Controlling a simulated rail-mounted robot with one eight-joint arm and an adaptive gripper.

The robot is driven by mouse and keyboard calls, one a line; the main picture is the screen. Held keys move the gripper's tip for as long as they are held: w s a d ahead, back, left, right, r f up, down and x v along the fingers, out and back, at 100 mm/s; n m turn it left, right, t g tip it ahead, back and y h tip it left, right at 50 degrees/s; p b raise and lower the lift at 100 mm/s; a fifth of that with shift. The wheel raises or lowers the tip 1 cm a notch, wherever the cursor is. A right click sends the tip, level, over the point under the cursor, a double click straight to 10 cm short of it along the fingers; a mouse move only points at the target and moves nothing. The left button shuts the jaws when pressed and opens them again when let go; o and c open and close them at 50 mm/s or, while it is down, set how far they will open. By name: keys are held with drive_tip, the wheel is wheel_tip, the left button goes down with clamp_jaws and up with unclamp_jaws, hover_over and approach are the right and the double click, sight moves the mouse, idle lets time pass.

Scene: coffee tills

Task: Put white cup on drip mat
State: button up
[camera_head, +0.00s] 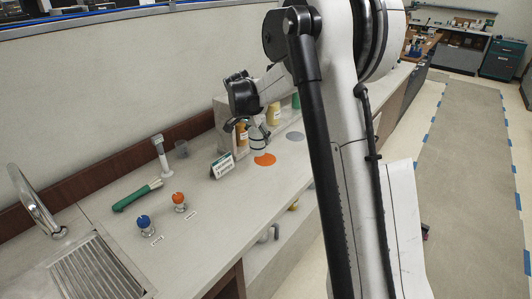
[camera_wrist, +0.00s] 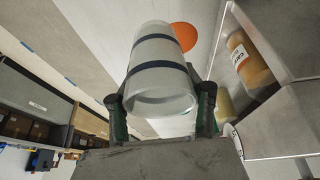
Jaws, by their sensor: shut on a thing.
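My gripper (camera_wrist: 160,92) is shut on the white cup (camera_wrist: 160,62), with one finger on each side of it. The cup has dark bands around it, and its open end faces the wrist camera. In the head view the cup (camera_head: 258,141) hangs from my gripper (camera_head: 246,125) just behind an orange round mat (camera_head: 265,160). The orange mat (camera_wrist: 184,36) shows partly behind the cup in the wrist view. A grey round mat (camera_head: 295,136) lies farther right. I cannot tell whether the cup's base touches the counter.
A small sign (camera_head: 222,166) stands left of the cup. A shelf unit with bottles (camera_head: 273,113) stands behind it. A green-handled tool (camera_head: 137,195), orange knob (camera_head: 179,200), blue knob (camera_head: 145,224) and tap (camera_head: 42,211) are to the left.

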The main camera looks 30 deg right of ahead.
drive_tip(key=shift+w+d+f+p, duration=0.25)
drive_tip(key=shift+w+d+f, duration=0.95)
drive_tip(key=shift+f, duration=0.5)
drive_tip(key=shift+w+d+f+p, duration=0.2)
drive_tip(key=shift+w+d+f, duration=1.05)
drive_tip(key=shift+f, duration=0.5)
drive_tip(key=shift+w+d+f+p, duration=0.25)
drive_tip(key=shift+w+d+f, duration=0.95)
drive_tip(key=shift+f, duration=0.5)
drive_tip(key=shift+w+a+f, duration=0.1)
drive_tip(key=shift+w+a, duration=0.05)
drive_tip(key=shift+f, duration=0.15)
drive_tip(key=o, duration=0.8)
drive_tip(key=shift+o, duration=0.3)
drive_tip(key=shift+r, duration=0.2)
